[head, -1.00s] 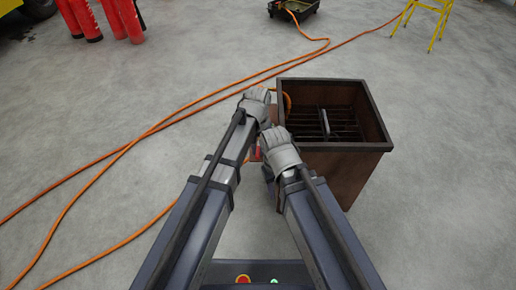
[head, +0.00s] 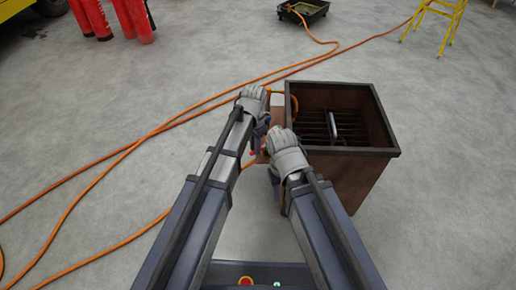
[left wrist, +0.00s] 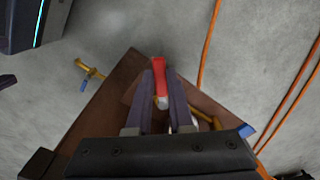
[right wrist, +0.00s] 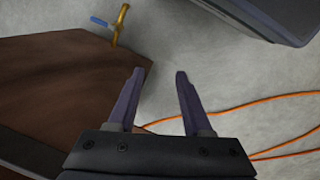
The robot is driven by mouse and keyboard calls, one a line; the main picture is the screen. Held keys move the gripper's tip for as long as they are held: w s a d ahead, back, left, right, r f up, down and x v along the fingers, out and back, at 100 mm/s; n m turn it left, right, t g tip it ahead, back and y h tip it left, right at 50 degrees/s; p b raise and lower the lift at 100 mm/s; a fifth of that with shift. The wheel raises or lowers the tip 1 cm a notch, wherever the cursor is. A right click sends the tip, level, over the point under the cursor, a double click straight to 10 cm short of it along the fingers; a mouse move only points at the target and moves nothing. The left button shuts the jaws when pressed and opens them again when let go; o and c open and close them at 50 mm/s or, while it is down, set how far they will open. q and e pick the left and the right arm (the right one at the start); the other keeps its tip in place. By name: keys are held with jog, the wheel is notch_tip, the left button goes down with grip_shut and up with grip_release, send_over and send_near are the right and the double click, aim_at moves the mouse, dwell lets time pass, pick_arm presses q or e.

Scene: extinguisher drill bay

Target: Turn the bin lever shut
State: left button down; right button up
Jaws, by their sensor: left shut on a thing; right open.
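The brown metal bin (head: 350,178) stands right of my grippers in the head view, with a dark grate inside. A red lever (left wrist: 159,75) shows between my left gripper's fingers in the left wrist view, beside the bin's brown side. My left gripper (left wrist: 158,88) is shut on this lever, and its far end sticks out past the fingertips. My right gripper (right wrist: 159,75) is open and empty, its left finger overlapping the bin's corner in the right wrist view. A brass pipe with a blue handle (right wrist: 101,22) shows near the bin there. In the head view my arms hide most of the lever.
Orange hoses (head: 130,148) run across the concrete floor left of and behind the bin. A black tray (head: 302,12) and a yellow stand (head: 437,22) are at the back. Red extinguishers (head: 132,18) stand at the back left. The floor right of the bin is clear.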

pick_arm(q)
jog(key=shift+w+a+m, duration=0.25)
jog(key=shift+w+m, duration=0.35)
jog(key=shift+m, duration=0.75)
jog(key=shift+w+a+m, duration=0.2)
jog(key=shift+w+m, duration=0.35)
jog(key=shift+m, duration=0.85)
jog(key=shift+w+a+m, duration=0.25)
jog(key=shift+w+m, duration=0.35)
jog(key=shift+m, duration=0.75)
jog(key=shift+w, duration=0.1)
jog(key=c, duration=0.8)
grip_release()
notch_tip(320, 180, up, 8)
jog(key=p, duration=0.8)
jog(key=shift+f, duration=0.1)
